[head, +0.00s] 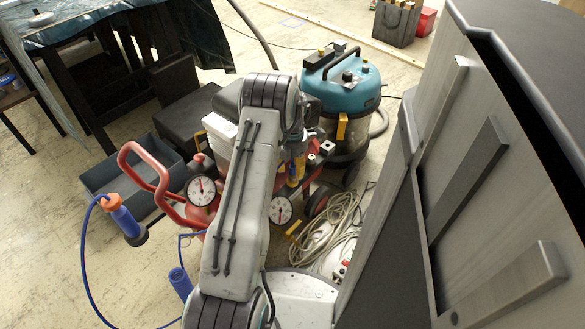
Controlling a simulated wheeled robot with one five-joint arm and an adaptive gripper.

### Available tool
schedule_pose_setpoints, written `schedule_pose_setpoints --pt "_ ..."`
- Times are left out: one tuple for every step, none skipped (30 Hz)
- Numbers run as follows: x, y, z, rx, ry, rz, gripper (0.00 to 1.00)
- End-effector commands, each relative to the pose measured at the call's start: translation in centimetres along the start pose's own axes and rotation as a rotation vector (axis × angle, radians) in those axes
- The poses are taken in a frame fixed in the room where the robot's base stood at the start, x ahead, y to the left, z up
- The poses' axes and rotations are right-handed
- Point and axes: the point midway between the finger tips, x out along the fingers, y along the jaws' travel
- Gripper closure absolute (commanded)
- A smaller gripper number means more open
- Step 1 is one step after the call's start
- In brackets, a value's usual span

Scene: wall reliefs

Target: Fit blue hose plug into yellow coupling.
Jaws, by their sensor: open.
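A blue plug-like piece (124,220) with an orange collar and a dark end shows at the left, with a blue hose running from its top down to the lower edge. A second blue cylinder (180,283) lies at the lower left beside my arm, and I cannot tell which of the two is the hose plug. A small yellow fitting (295,168), perhaps the coupling, shows just right of my arm by the red machine. My arm crosses the middle of the view. I cannot make out my gripper, which appears hidden behind my arm.
A red machine with white gauges (201,190) stands behind my arm. A teal vacuum (345,85) stands beyond it, with coiled pale cable (325,240) on the floor. A grey panelled cabinet (480,190) blocks the right. A grey bin (105,175) and dark table (70,60) are left.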

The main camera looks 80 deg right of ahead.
Motion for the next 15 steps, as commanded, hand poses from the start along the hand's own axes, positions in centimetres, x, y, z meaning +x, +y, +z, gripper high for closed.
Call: schedule_pose_setpoints --pt "-0.6 0.1 0.1 0.0 -0.002 0.002 0.57" --pt "-1.0 0.1 0.1 0.0 -0.002 0.002 0.57" --pt "-1.5 0.1 0.1 0.0 -0.003 0.003 0.57" --pt "-2.0 0.1 0.1 0.0 -0.003 0.003 0.57" --pt "-2.5 0.1 0.1 0.0 -0.003 0.003 0.57" --pt "-3.2 0.1 0.1 0.0 -0.003 0.003 0.57" --pt "-3.8 0.1 0.1 0.0 -0.004 0.004 0.57" --pt "-4.3 0.1 0.1 0.0 -0.003 0.003 0.57" --pt "-5.0 0.1 0.1 0.0 -0.004 0.004 0.57" --pt "-5.5 0.1 0.1 0.0 -0.003 0.003 0.57" --pt "-6.0 0.1 0.1 0.0 -0.003 0.003 0.57" --pt "-6.7 0.1 0.1 0.0 -0.003 0.003 0.57" --pt "-7.1 0.1 0.1 0.0 -0.003 0.003 0.57" --pt "-7.6 0.1 0.1 0.0 -0.003 0.003 0.57" --pt "-8.1 0.0 0.0 0.0 -0.002 0.002 0.57"
